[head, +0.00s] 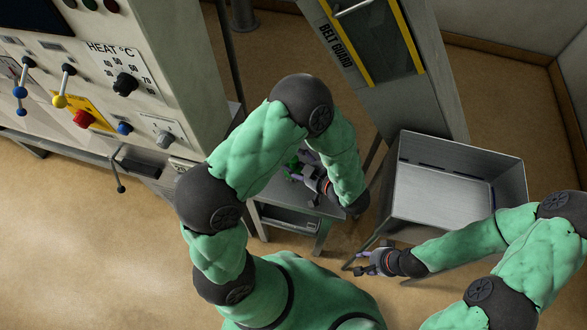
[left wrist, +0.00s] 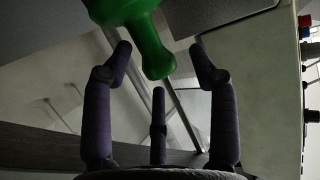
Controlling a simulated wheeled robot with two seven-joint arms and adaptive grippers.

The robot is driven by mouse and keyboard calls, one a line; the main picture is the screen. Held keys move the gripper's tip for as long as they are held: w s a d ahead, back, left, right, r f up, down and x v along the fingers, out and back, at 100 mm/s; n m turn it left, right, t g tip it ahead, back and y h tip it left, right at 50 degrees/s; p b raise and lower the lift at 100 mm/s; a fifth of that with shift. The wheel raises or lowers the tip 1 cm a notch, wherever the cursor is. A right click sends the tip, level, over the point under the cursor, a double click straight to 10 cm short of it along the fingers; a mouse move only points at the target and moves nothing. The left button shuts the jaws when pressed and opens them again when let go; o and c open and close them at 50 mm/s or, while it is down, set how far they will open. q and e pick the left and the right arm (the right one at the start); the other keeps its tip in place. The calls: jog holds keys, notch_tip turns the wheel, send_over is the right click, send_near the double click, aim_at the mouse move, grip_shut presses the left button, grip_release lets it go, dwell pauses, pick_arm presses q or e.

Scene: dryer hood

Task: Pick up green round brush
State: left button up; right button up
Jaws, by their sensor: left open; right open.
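The green round brush (left wrist: 152,50) is at the top of the left wrist view, its wide part cut off by the frame edge. Its narrower rounded end points down between the tips of my left gripper's open fingers (left wrist: 160,65), with visible gaps on both sides. In the head view, a small green part of the brush (head: 292,163) shows beside my left gripper (head: 301,173), above a small grey table (head: 300,211); my arm partly hides this area. My right gripper (head: 366,260) is open and empty, low beside the metal bin.
A control cabinet (head: 150,70) with knobs and levers stands at the left. A grey machine post with a yellow-framed belt guard (head: 378,40) rises behind. An open metal bin (head: 440,190) is at the right. Bare floor lies at lower left.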

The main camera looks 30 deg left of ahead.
pick_arm(q)
grip_shut()
jog(key=shift+r, duration=0.1)
dwell(0.3)
